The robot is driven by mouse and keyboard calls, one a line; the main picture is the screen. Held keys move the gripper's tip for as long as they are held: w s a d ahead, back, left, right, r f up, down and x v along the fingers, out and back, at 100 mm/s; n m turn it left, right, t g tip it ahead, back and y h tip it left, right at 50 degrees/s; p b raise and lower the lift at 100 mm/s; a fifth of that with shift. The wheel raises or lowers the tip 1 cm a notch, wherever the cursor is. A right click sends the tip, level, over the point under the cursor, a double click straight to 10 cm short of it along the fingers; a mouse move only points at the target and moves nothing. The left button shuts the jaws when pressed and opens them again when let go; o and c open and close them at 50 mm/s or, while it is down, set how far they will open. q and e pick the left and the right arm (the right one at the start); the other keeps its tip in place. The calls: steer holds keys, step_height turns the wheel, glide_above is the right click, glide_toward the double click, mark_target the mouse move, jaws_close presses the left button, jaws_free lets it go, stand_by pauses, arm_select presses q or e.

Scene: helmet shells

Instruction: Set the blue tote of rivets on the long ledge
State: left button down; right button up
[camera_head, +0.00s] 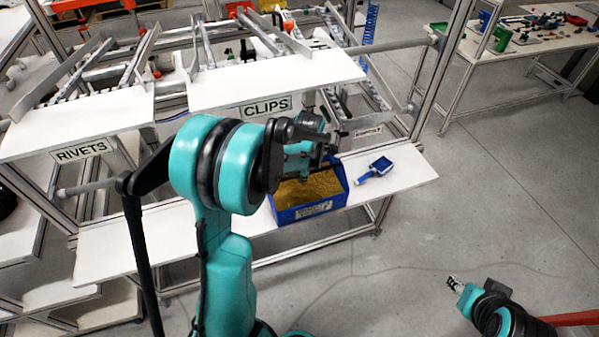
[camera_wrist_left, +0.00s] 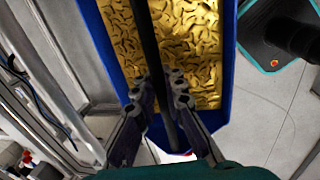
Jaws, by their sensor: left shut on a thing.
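The blue tote (camera_head: 335,201) is full of small brass-coloured rivets and has a label on its front. It is at the long white ledge (camera_head: 408,168), low on the rack; whether it rests there or hangs just above, I cannot tell. In the left wrist view, the tote (camera_wrist_left: 226,60) has a dark bar running across it. My left gripper (camera_wrist_left: 158,85) is shut on this bar, one finger on each side. In the head view, the left gripper (camera_head: 305,165) is over the tote, partly hidden by my arm. My right gripper (camera_head: 455,284) is far off at lower right, too small to read.
A blue scoop-like item (camera_head: 376,170) lies on the ledge right of the tote. Above are sloped white shelves labelled RIVETS (camera_head: 82,151) and CLIPS (camera_head: 266,107). A rack post (camera_head: 432,70) stands at the right. A table (camera_head: 520,45) is at the back right.

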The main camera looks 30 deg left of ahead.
arm_select(q)
steer(key=shift+w+a+f+b, duration=0.35)
steer(key=shift+w+a+f, duration=0.4)
steer(key=shift+a, duration=0.1)
steer(key=c, duration=1.6)
jaws_free()
steer(key=shift+f, duration=0.1)
